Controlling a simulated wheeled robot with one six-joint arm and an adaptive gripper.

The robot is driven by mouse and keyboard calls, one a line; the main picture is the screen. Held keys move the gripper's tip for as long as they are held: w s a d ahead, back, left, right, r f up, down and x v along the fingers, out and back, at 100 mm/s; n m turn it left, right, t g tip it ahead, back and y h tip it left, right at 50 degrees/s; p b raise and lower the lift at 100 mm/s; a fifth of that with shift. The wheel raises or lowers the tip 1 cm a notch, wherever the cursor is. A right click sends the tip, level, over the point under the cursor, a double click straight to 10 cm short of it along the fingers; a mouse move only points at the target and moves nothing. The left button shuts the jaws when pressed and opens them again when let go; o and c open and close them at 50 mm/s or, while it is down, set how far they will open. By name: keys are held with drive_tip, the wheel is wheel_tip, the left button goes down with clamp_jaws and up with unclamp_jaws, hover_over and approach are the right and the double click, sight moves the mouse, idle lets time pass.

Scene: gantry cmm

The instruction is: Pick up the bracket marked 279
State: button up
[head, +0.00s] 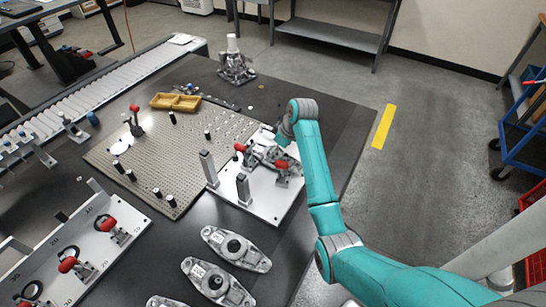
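Several grey metal brackets with dark round centres lie on the dark table at the bottom middle: an upper bracket (220,238), a middle bracket (198,270), and a lower one (165,302) cut off by the frame edge. Small pale labels show on them, but the numbers are too small to read, so I cannot tell which is 279. My teal arm reaches up from the lower right. My gripper (270,154) is over the white fixture plate (262,207), beyond the brackets and apart from them. Its fingers blend with grey parts there, and their opening is unclear.
The fixture plate carries upright grey posts (243,190) and red-handled clamps (282,165). A perforated plate (165,195) with pegs and a yellow tray (175,102) lie left. Another clamp fixture (128,232) is lower left. A metal casting (234,66) stands behind. Bare table surrounds the brackets.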

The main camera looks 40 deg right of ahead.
drive_tip(key=x, duration=0.3)
drive_tip(key=shift+f, duration=0.1)
drive_tip(key=c, duration=1.6)
